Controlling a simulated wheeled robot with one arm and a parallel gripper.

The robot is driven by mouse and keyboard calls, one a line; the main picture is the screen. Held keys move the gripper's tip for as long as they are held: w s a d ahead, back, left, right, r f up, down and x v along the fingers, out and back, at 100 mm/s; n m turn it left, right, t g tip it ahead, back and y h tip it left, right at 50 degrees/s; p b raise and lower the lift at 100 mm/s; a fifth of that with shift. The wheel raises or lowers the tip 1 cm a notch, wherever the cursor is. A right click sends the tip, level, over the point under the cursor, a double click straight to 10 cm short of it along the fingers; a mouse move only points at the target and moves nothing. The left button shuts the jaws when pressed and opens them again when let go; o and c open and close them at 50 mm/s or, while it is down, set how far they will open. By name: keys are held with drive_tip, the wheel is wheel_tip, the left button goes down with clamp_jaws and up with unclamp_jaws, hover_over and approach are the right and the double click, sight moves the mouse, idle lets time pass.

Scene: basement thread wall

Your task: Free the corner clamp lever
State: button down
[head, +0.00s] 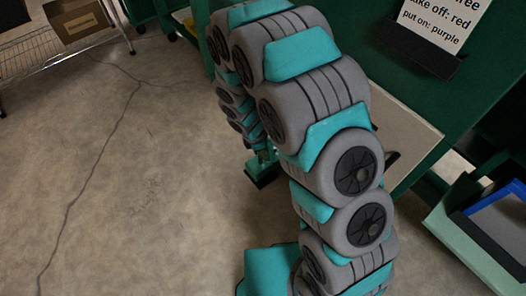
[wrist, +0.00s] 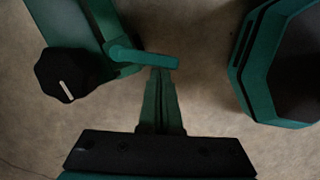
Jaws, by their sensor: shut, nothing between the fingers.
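In the wrist view, a green lever (wrist: 145,57) runs left to right from a rounded pivot at the side of a green post (wrist: 68,22). I take it to be the clamp lever. My gripper (wrist: 160,73) comes up from the bottom with its two green fingers shut together and nothing between them. The fingertips are just below the right part of the lever in the picture. I cannot tell whether they touch it. A black knob (wrist: 62,75) with a white mark is left of the lever. In the head view my arm hides the lever and most of my gripper.
A green octagonal frame (wrist: 262,75) stands to the right of the fingers. A wire shelf (head: 60,45) holds a cardboard box (head: 75,20). The concrete floor (head: 130,170) at left is clear.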

drive_tip(key=shift+w, duration=0.15)
drive_tip(key=shift+w+p, duration=0.4)
drive_tip(key=shift+w, duration=0.3)
drive_tip(key=shift+a, duration=0.1)
